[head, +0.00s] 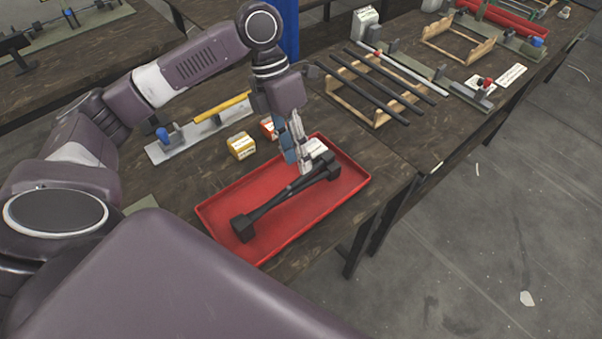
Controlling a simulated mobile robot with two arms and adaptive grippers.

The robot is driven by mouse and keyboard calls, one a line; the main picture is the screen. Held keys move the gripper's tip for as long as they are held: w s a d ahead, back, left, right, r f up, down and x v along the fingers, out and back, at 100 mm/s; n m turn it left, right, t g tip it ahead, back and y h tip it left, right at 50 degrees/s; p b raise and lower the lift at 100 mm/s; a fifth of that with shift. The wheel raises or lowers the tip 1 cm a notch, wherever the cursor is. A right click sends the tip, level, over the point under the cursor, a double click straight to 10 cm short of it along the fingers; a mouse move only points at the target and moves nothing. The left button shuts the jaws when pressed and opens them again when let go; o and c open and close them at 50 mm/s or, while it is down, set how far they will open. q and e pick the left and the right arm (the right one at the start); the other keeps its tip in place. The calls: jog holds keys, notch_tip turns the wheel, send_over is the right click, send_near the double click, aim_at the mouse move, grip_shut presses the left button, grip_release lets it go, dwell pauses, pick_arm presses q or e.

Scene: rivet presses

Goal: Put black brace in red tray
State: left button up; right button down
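The black brace (268,206), a dark bar with blocky ends, lies over the red tray (222,200), slanting from the tray's near left to its far right. It appears to be within the tray's rim. I cannot tell whether it rests fully on the floor of the tray. My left gripper (303,166) points down over the tray's far side, right by the upper part of the brace. The fingers are small and partly overlap the brace, so their closure is unclear. My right gripper is not in view.
A yellow box (241,145) and a red one (268,128) stand just behind the tray. A grey fixture with a yellow bar (221,108) lies to the left. A wooden rack (343,100) holding dark rods stands at the back right. The wooden table (393,165) is bare right of the tray.

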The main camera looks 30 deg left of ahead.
pick_arm(q)
jog(key=v, duration=0.5)
jog(key=shift+a+r, duration=0.1)
jog(key=shift+r, duration=0.1)
dwell(0.3)
